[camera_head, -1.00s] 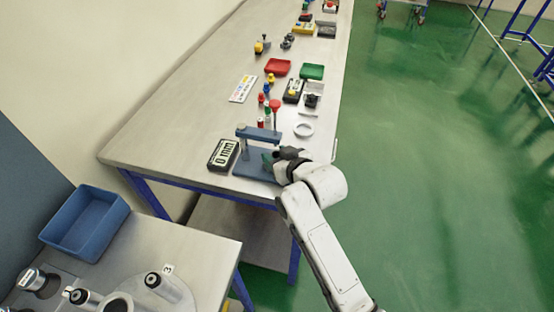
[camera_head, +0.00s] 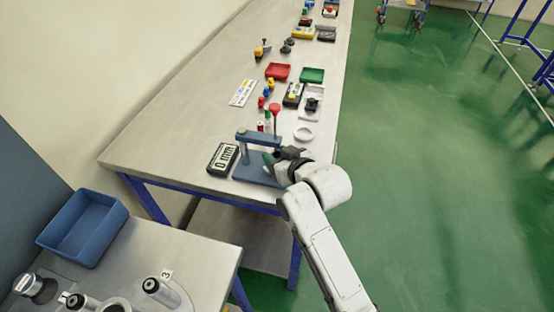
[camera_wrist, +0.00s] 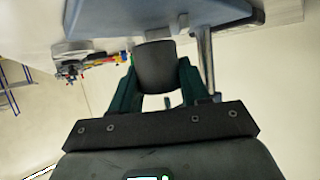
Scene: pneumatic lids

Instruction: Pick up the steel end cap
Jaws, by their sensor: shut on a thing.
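In the wrist view, a dark grey rounded piece, which looks like the steel end cap (camera_wrist: 156,66), sits between the two green fingers of my gripper (camera_wrist: 157,82). The fingers press on its left and right sides. In the head view, my gripper (camera_head: 270,160) is at the blue-grey stand (camera_head: 250,174) with a crossbar on posts, near the table's front right corner. The cap is hidden there behind my gripper and wrist. Whether the cap touches the stand cannot be told.
A "0 mm" display (camera_head: 222,160) lies left of the stand. A white ring (camera_head: 303,134), a red-topped part (camera_head: 275,110), a red tray (camera_head: 278,71) and a green tray (camera_head: 312,75) lie farther back. A blue bin (camera_head: 82,228) is on the nearer table. The table's left part is clear.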

